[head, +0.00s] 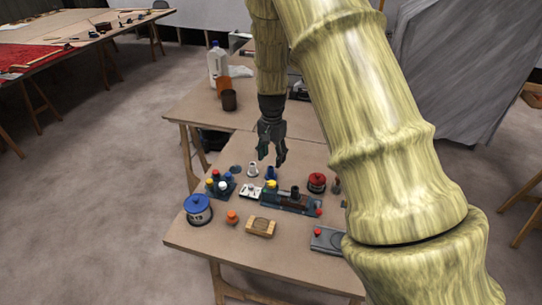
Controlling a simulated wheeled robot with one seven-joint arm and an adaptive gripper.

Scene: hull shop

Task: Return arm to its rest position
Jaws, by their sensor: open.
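My arm comes down from the top of the head view, its large links covering the right middle of the picture. My gripper (271,157) points down above the wooden table (195,237), with its fingers apart and nothing seen between them. My arm hides the table's right side.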

